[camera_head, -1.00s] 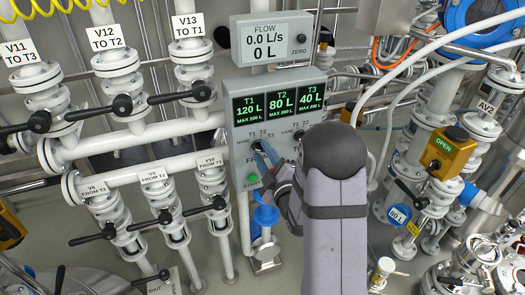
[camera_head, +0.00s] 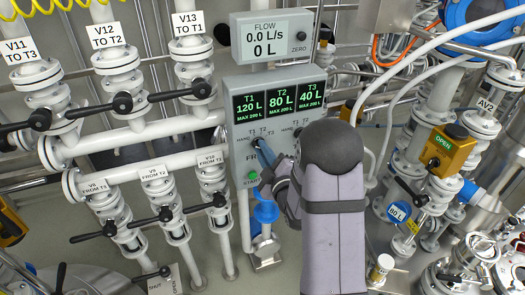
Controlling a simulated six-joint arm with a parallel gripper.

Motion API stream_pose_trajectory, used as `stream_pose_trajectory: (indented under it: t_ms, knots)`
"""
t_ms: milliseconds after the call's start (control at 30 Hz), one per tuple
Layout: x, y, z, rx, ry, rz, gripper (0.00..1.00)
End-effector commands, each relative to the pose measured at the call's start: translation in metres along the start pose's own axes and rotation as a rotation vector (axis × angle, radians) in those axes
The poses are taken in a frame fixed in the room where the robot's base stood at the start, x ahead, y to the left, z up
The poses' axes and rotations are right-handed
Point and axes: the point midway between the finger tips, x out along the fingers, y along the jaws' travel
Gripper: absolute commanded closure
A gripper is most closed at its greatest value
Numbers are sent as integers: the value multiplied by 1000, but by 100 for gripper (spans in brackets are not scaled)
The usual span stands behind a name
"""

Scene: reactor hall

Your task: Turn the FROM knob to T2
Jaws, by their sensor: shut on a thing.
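The grey control panel (camera_head: 238,150) stands in the middle, with small labels HAND, T1, T2 and T3 around the FROM knob (camera_head: 256,142). The FROM lettering under this knob is partly covered. The panel's screens (camera_head: 280,99) read T1 120 L, T2 80 L and T3 40 L.
A green START button (camera_head: 253,177) sits just below the FROM knob. The flow display (camera_head: 265,40) above reads 0.0 L/s and 0 L. Pipes and black-handled valves (camera_head: 122,103) crowd the left. A yellow OPEN actuator (camera_head: 449,149) stands at the right.

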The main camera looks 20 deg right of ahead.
Motion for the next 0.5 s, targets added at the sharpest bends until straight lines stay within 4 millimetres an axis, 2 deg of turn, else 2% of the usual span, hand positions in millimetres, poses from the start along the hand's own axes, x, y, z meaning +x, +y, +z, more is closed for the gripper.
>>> stream_pose_trajectory:
  t_ms: [267, 500]
  knots:
    - [0, -2, 1, 130, 1, 2, 100]
    - [0, -2, 1, 334, 2, 2, 100]
